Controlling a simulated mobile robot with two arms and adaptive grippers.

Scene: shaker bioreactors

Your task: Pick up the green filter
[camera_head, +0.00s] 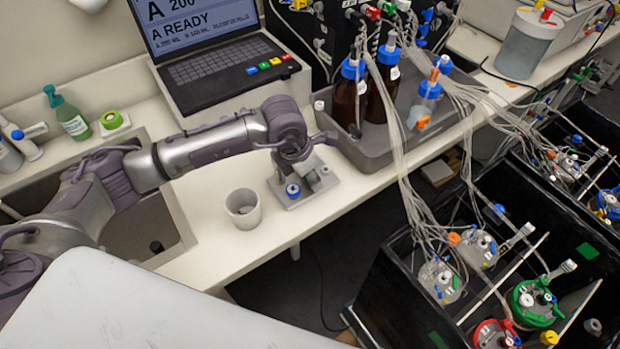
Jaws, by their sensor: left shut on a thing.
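My left gripper (304,160) reaches over the small grey holder (300,194) on the white bench and points down at it. It is shut on a small pale, greenish piece (312,167), which looks like the green filter. The fingers hide most of this piece, and I cannot tell if it still touches the holder. A blue-topped filter (292,190) stands in the front left of the holder. My right gripper is not in view.
A white cup (243,209) stands left of the holder. A grey tray (374,154) with brown bottles is behind it on the right. A laptop (222,62) is behind my arm, a sink (135,222) at left. Bioreactors (473,249) with tubes fill the lower right.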

